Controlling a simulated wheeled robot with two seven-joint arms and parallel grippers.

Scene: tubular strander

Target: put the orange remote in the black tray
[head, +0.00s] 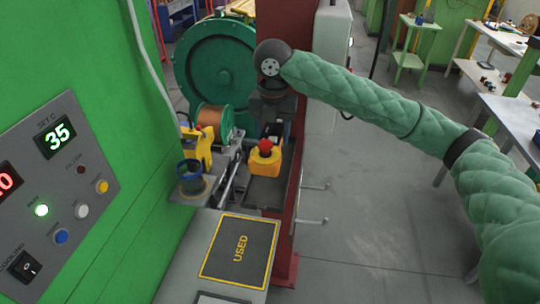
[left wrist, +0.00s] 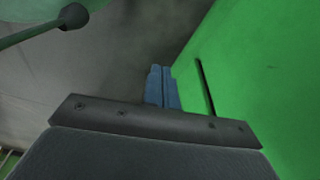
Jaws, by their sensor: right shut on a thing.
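The orange remote (head: 265,160) is a yellow-orange box with a red round button on top, in the middle of the head view. My right gripper (head: 271,132) points down from the green-sleeved arm and is shut on the remote; its fingertips are hard to make out. A dark tray surface (head: 266,190), which looks like the black tray, shows below and in front of the remote. I cannot tell whether the remote touches it. My left gripper (left wrist: 162,88) shows only in the left wrist view, with its blue-grey fingers together and empty, beside a green panel.
A green cabinet with a control panel (head: 58,190) stands at left. A dark plate marked USED (head: 240,252) lies in front. A blue-rimmed cup (head: 190,175), a copper spool (head: 214,122) and a red post (head: 285,225) stand close to the remote. Open floor lies at right.

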